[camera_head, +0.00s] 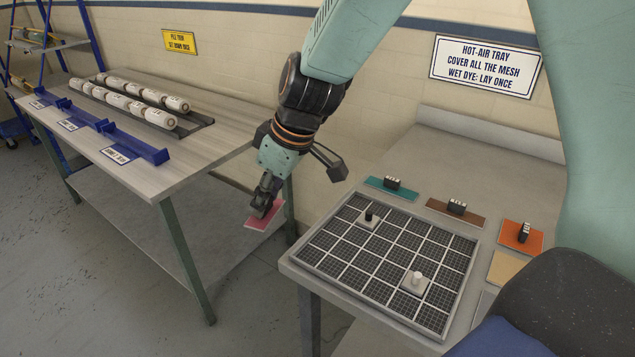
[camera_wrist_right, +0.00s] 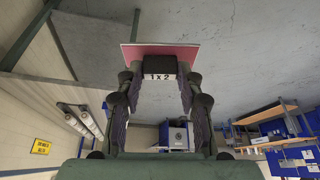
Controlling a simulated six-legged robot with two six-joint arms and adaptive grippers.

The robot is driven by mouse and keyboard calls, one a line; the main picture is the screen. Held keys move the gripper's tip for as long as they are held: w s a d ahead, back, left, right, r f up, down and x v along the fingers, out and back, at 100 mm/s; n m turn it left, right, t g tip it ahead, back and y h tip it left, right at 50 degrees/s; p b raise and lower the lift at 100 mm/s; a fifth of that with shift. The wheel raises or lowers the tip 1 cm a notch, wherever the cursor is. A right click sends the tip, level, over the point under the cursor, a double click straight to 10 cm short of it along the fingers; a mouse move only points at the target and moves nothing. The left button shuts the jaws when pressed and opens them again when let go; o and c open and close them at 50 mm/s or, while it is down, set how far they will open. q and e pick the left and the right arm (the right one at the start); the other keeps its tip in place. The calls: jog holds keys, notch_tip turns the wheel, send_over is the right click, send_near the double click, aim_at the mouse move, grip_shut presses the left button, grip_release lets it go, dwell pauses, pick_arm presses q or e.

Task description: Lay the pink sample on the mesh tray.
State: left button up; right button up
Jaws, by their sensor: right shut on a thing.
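The pink sample (camera_head: 264,215) is a flat rectangle with a dark grip block on it. My right gripper (camera_head: 264,200) is shut on that block and holds the sample in the air, left of the mesh tray. In the right wrist view the pink sample (camera_wrist_right: 128,56) shows behind the block marked "1 x 2", between the fingers (camera_wrist_right: 158,85). The mesh tray (camera_head: 352,288) lies on the right-hand table with a grid of dark mesh cells. A black-knobbed piece (camera_head: 369,220) and a white-knobbed piece (camera_head: 414,282) stand on it. My left gripper is not in view.
Teal (camera_head: 385,190), brown (camera_head: 450,212), orange (camera_head: 521,236) and beige (camera_head: 508,268) samples lie along the tray's back and right sides. The left table (camera_head: 200,150) holds white rolls and blue racks. A floor gap separates the tables.

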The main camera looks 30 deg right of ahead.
aim_at(270, 219)
jog(key=n+p, duration=0.1)
jog(key=n, duration=0.1)
jog(key=s+d+r+n+g+y+p, duration=0.1)
jog(key=p, duration=0.1)
jog(key=s+n+p, duration=0.1)
jog(key=n, duration=0.1)
jog(key=shift+s+d+r+n+g+p, duration=0.15)
jog(key=shift+s+n+g+p, duration=0.15)
jog(key=shift+g, duration=0.1)
jog(key=s+d+f+n+g+p, duration=0.1)
jog(key=d+f+n, duration=0.1)
jog(key=n, duration=0.1)
jog(key=s+d+f+n+g, duration=0.1)
jog(key=s+n, duration=0.1)
jog(key=n, duration=0.1)
jog(key=s+d+f+n+g+p, duration=0.1)
jog(key=d+f+n, duration=0.1)
jog(key=n, duration=0.1)
jog(key=shift+s+d+f+g+p, duration=0.3)
jog(key=shift+f, duration=0.05)
jog(key=b+x, duration=0.2)
jog(key=shift+d+f+b, duration=0.1)
jog(key=shift+f+b, duration=0.15)
jog(key=shift+b, duration=0.05)
jog(key=shift+f, duration=0.2)
jog(key=shift+w+d+f, duration=0.1)
jog(key=shift+w+d, duration=0.05)
jog(key=shift+b, duration=0.3)
